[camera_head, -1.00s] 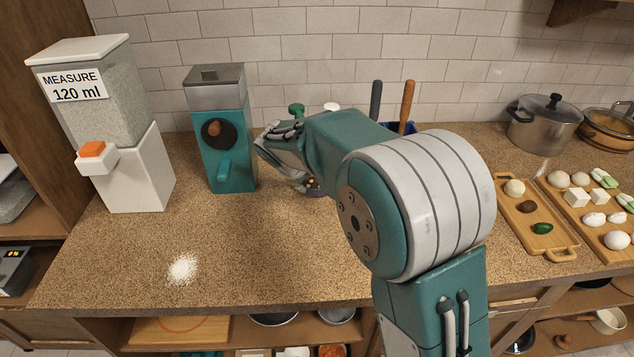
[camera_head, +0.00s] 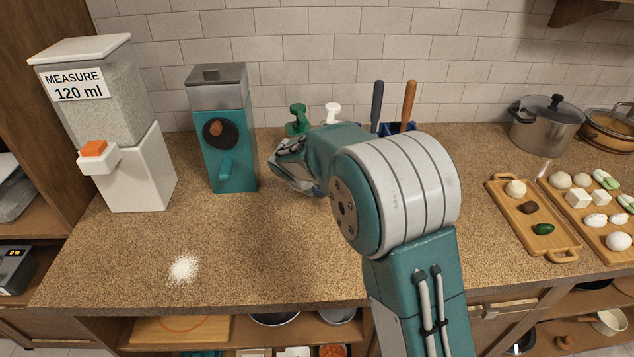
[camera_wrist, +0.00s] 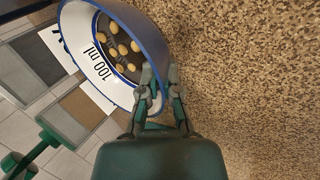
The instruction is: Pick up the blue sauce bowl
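The blue sauce bowl (camera_wrist: 112,50) fills the upper left of the wrist view. It has a blue rim, a white inside marked "100 ml", and several pale round pieces in its dark middle. My gripper (camera_wrist: 160,72) is at the bowl's near right side. One finger is over the inside and the other is outside, with the wall between them. I cannot tell whether they press on it. In the camera_head view my gripper (camera_head: 290,172) points down behind my arm, which hides most of the bowl.
A teal grinder (camera_head: 225,135) stands left of my gripper, with a white dispenser (camera_head: 140,165) beyond it. Green (camera_head: 297,118) and white (camera_head: 332,113) tools stand behind. Wooden boards with food (camera_head: 562,250) lie right. The front counter is clear except for white powder (camera_head: 184,268).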

